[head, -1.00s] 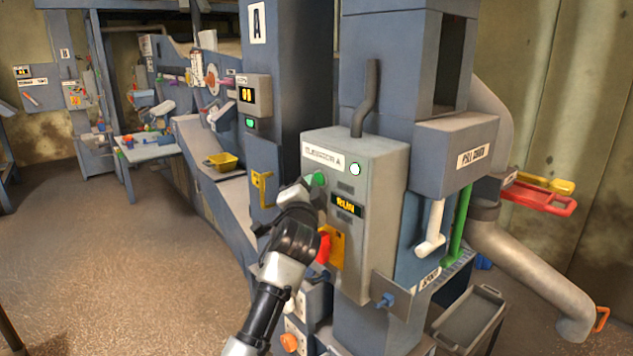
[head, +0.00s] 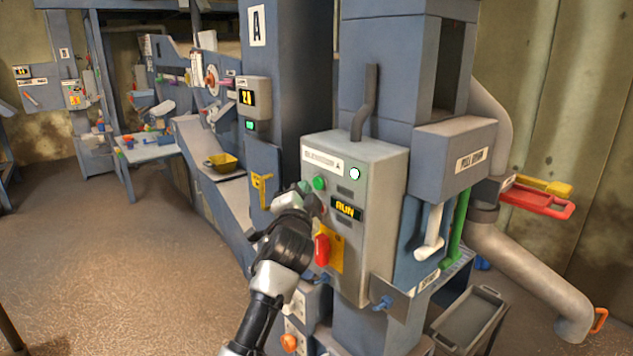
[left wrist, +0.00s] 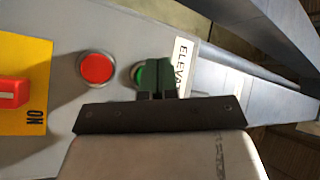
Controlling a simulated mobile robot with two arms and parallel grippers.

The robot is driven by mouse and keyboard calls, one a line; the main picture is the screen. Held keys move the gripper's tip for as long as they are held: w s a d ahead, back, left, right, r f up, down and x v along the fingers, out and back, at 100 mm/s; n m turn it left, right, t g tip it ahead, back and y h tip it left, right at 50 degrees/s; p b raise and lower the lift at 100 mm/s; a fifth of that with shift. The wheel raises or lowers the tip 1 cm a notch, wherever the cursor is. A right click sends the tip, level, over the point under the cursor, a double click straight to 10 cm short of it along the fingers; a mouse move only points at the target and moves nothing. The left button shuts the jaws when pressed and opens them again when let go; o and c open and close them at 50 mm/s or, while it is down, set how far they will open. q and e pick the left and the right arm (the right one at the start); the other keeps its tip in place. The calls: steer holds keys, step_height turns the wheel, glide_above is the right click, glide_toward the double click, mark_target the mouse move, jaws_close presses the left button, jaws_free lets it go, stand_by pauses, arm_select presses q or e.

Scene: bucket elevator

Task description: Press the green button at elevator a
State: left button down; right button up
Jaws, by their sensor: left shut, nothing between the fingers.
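The grey elevator A control box (head: 375,240) stands at the center of the head view, its label blurred. The round green button (head: 319,183) is on its front, below the label. My left gripper (head: 304,187) is shut and empty, just left of the button in the head view. In the left wrist view the fingertips (left wrist: 155,68) cover part of the green button (left wrist: 138,75); a small gap or contact cannot be told. The display (head: 347,208) reads RUN, and a round lamp (head: 355,174) is lit white. My right gripper is not in view.
A red button (left wrist: 97,67) sits beside the green one in the left wrist view. A red switch (head: 322,249) on a yellow plate is lower on the box. A blue-handled bracket (head: 386,302) sticks out below. Open floor (head: 120,260) lies to the left.

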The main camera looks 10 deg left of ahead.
arm_select(q)
steer(key=s+a+p, duration=0.1)
steer(key=s, duration=0.1)
steer(key=s+a+p, duration=0.2)
stand_by(0.5)
steer(key=shift+f, duration=0.15)
stand_by(0.4)
